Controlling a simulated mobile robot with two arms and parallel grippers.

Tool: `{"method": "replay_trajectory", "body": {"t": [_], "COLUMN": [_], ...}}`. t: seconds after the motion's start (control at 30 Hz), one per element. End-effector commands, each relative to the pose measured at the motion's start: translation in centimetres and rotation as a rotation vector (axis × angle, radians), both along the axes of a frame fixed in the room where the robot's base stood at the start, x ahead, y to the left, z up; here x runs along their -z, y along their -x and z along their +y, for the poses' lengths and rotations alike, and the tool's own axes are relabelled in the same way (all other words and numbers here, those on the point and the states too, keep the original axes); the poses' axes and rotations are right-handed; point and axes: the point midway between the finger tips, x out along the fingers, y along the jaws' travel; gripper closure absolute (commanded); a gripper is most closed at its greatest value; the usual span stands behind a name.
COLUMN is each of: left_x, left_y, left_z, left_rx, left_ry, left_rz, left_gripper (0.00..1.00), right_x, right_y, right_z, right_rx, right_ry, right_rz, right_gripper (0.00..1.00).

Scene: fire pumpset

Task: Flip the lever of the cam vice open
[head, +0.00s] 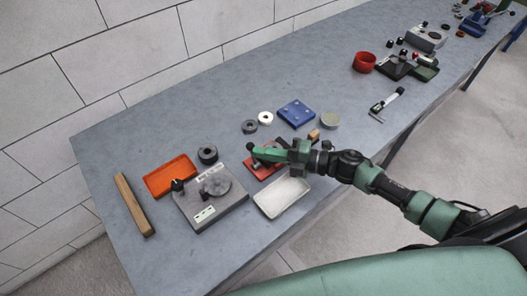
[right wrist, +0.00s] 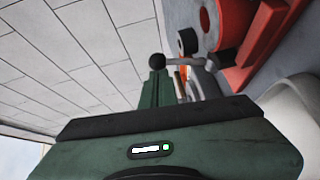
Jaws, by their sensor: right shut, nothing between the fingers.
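The cam vice (head: 262,173) is a small red device on the grey bench, left of the middle in the head view, partly hidden under my right gripper. Its red body (right wrist: 262,40) fills the upper right of the right wrist view. A grey lever rod (right wrist: 186,62) ends in a black ball knob (right wrist: 157,60). The knob also shows in the head view (head: 250,146). My right gripper (head: 257,153) is shut and empty, its green fingers (right wrist: 154,90) pointing at the knob, close to it. I cannot tell whether they touch. My left gripper is out of view.
A white tray (head: 282,204) lies in front of the vice. A grey fixture plate (head: 228,207), an orange tray (head: 172,177) and a wooden bar (head: 134,205) lie left. The bench's back left is clear.

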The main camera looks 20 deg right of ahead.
Motion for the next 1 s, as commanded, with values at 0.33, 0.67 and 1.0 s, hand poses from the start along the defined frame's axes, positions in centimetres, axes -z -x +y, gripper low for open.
{"method": "replay_trajectory", "body": {"t": [0.33,0.67,1.0], "left_x": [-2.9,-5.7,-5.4], "left_y": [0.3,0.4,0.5], "left_z": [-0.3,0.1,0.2], "left_rx": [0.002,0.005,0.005], "left_ry": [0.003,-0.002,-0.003], "left_rz": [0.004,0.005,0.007], "left_gripper": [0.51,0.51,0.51], "right_x": [-1.1,-0.1,-0.1], "right_y": [-0.7,-2.9,-3.7], "right_z": [0.2,1.0,1.3], "right_rx": [-0.003,0.0,0.001], "right_ry": [0.03,0.087,0.086], "right_rz": [0.073,0.233,0.234], "right_gripper": [1.0,1.0,1.0]}}
